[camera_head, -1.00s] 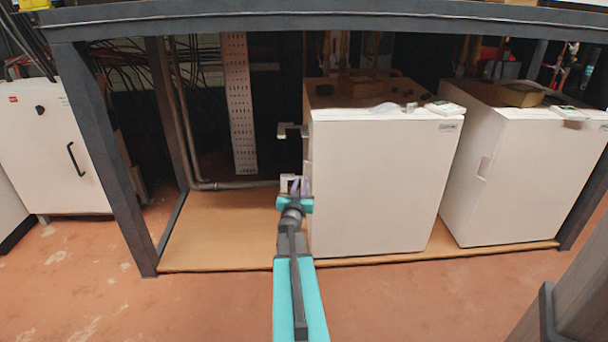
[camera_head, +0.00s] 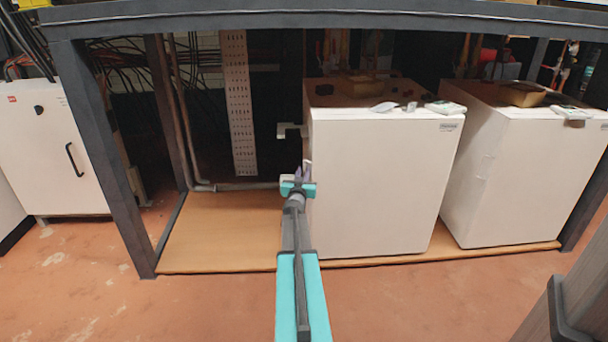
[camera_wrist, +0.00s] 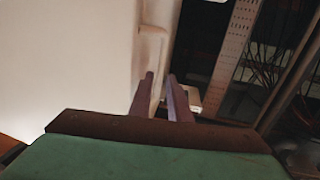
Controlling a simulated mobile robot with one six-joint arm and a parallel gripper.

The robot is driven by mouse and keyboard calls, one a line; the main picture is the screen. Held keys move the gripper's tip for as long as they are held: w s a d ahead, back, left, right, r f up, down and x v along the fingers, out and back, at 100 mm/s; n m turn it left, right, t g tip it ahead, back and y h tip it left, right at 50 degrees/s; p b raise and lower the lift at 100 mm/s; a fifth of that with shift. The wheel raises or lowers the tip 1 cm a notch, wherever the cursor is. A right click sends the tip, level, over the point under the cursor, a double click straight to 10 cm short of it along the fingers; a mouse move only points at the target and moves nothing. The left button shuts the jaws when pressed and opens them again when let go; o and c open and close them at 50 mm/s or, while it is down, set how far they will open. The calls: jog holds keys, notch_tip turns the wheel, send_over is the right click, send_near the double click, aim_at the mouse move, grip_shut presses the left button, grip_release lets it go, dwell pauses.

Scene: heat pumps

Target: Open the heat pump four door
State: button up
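A white heat pump (camera_head: 375,185) with a closed front stands in the middle of the rack; no number on it is readable. My gripper (camera_head: 299,172) is at its left edge, about halfway up. In the wrist view, my gripper (camera_wrist: 162,92) has its two dark fingers apart with a gap between them. A pale upright handle-like strip (camera_wrist: 150,50) runs along the edge of the white surface (camera_wrist: 70,60). The left finger overlaps the strip in the picture; I cannot tell whether it touches. A second white heat pump (camera_head: 530,180) stands to the right.
A dark rack frame (camera_head: 110,170) surrounds the pumps, with a top beam across. The wooden base (camera_head: 225,235) left of the pump is bare. A perforated strip (camera_head: 238,110) and pipes stand behind. A white cabinet (camera_head: 45,150) is at far left. Floor in front is open.

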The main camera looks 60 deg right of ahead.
jog(key=shift+w+d, duration=0.1)
jog(key=shift+d, duration=0.1)
grip_shut()
jog(key=shift+w, duration=0.1)
dwell(1.4)
